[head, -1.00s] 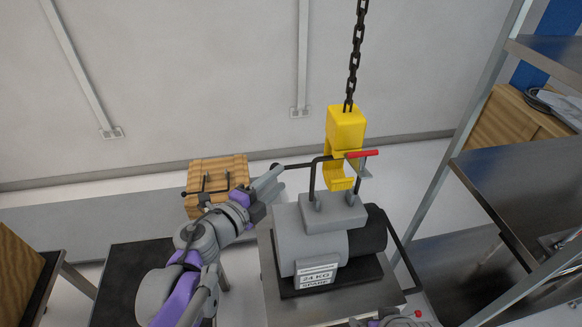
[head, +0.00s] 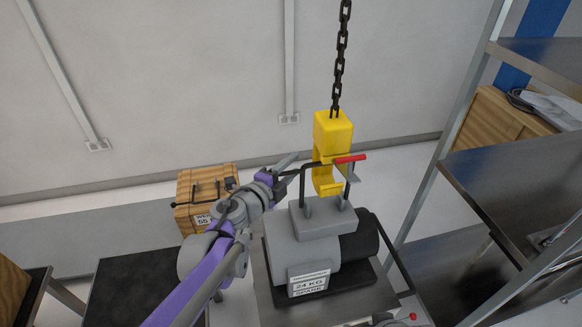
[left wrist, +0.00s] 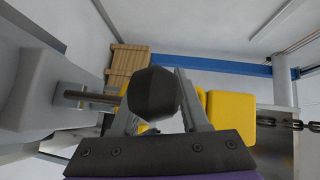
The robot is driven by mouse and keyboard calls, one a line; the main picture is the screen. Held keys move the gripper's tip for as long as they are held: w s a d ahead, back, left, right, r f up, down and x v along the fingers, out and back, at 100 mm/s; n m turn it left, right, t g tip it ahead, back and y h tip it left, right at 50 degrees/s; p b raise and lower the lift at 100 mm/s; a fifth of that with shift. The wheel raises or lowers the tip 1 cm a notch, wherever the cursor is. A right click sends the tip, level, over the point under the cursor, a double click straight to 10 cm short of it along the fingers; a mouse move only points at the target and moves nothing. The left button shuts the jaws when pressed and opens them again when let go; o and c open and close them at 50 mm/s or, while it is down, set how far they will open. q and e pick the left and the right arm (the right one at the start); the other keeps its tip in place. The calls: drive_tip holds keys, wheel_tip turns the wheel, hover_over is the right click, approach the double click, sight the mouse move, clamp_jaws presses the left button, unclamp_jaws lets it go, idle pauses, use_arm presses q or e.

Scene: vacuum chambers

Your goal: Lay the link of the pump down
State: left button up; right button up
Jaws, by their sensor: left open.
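The grey pump (head: 318,245) sits on the cart. Its black link (head: 305,180) stands upright on top, within the yellow hook's (head: 333,135) opening. I cannot tell whether link and hook touch. A thin rod runs left from the link to a dark knob, largely covered in the head view by my left gripper (head: 286,167). In the left wrist view my open fingers (left wrist: 157,108) stand on either side of the dark knob (left wrist: 154,93); contact is unclear. A red-handled latch (head: 350,159) shows at the hook. My right gripper's fingers are not seen.
The hook hangs on a dark chain (head: 340,60). A wooden crate (head: 190,215) stands behind my left arm. A metal shelf unit (head: 510,190) is at the right. A dark-topped table (head: 118,290) is at the lower left.

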use_arm(q)
drive_tip(key=shift+c, duration=0.2)
clamp_jaws()
idle(1.1)
